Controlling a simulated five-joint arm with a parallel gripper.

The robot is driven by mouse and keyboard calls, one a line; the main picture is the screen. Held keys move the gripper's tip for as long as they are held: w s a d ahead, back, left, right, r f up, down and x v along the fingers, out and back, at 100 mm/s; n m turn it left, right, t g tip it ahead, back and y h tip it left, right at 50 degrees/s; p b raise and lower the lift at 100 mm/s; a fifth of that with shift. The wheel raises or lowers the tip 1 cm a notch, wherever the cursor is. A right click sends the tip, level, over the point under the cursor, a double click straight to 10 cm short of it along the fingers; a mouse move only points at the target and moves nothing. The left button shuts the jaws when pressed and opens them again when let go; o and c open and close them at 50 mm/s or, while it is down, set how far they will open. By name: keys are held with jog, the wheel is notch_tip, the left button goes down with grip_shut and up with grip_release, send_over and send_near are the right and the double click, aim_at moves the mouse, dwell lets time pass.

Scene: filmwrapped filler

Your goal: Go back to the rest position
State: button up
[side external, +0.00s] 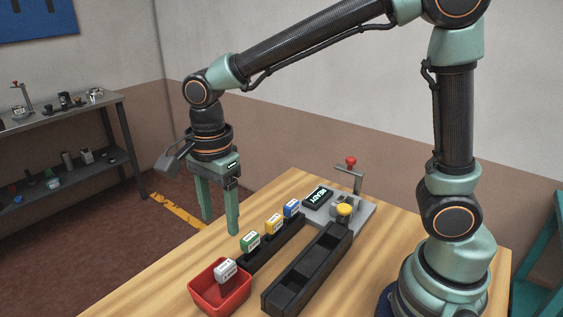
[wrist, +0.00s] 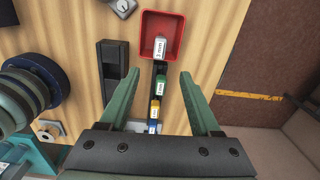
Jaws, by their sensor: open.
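My gripper (side external: 218,212) hangs from the arm with its two green fingers apart and nothing between them. In the side view it is in the air behind the row of small blocks, near the table's far left edge. In the wrist view my gripper (wrist: 161,82) shows both fingers spread, with the block row visible beyond and between them. A white labelled block (side external: 226,270) is in the red bin (side external: 207,302). Green (side external: 250,243), yellow (side external: 274,223) and blue (side external: 291,208) labelled blocks stand in line on a black rail.
A wider black channel (side external: 290,283) runs beside the rail, with a yellow knob (side external: 344,209) at its far end. A grey fixture (side external: 364,212) carries a black display (side external: 318,197) and a red-knobbed post (side external: 351,162). The front left of the wooden table (side external: 150,285) is clear.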

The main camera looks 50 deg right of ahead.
jog(key=s+d+r+n+t, duration=0.2)
jog(key=s+d+r+n, duration=0.1)
jog(key=d+n, duration=0.4)
jog(key=s+d+r+n+t, duration=0.3)
jog(key=d+n, duration=0.5)
jog(key=n, duration=0.2)
jog(key=shift+s+r, duration=0.2)
jog(key=shift+d, duration=0.1)
dwell(0.8)
